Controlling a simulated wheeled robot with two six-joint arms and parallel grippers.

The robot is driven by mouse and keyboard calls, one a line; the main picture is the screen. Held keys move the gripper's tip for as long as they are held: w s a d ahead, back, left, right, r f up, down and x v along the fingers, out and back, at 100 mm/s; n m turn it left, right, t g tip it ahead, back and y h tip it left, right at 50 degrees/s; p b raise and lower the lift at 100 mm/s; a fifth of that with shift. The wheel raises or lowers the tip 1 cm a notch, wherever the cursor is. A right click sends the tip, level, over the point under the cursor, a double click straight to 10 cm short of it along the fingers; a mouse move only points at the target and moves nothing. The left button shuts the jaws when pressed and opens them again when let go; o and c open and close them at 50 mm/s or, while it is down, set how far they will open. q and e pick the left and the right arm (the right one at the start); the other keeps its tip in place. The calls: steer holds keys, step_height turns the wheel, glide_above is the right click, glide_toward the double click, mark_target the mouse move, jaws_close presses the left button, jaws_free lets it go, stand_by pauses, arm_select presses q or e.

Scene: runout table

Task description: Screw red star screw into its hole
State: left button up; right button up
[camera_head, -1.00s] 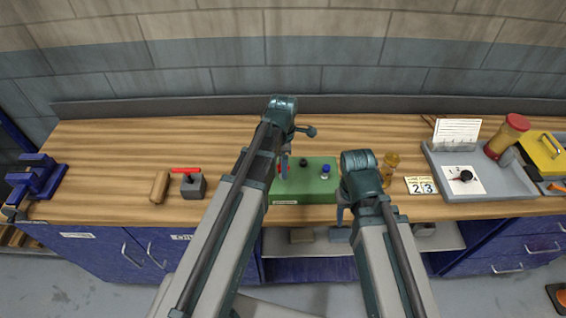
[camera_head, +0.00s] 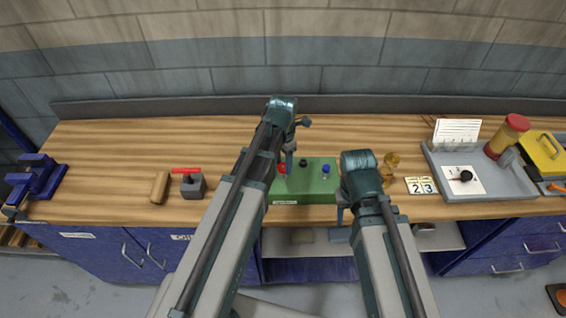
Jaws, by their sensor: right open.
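The green block (camera_head: 313,190) stands on the bench in the middle. The red star screw (camera_head: 281,168) shows as a small red shape at the block's left end, partly hidden by my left gripper (camera_head: 289,170). That gripper points down at the red screw, and its fingers are too small to tell whether they touch it or are open or shut. How deep the screw sits cannot be seen. A black knob (camera_head: 304,162) and a blue knob (camera_head: 326,169) are on the block's top. My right gripper (camera_head: 340,222) is open and empty, at the bench's front edge, right of the block.
A red-handled grey block (camera_head: 193,187) and a wooden piece (camera_head: 160,187) stand at left, near a blue vise (camera_head: 35,176). An amber bottle (camera_head: 390,166), number cards (camera_head: 420,186) and a grey tray (camera_head: 490,196) are at right. The bench behind the green block is clear.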

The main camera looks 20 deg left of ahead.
arm_select(q)
jaws_close()
steer(key=m, duration=0.3)
steer(key=shift+m, duration=0.8)
steer(key=m, duration=0.2)
steer(key=shift+m, duration=1.3)
steer(key=m, duration=0.4)
steer(key=shift+m, duration=0.3)
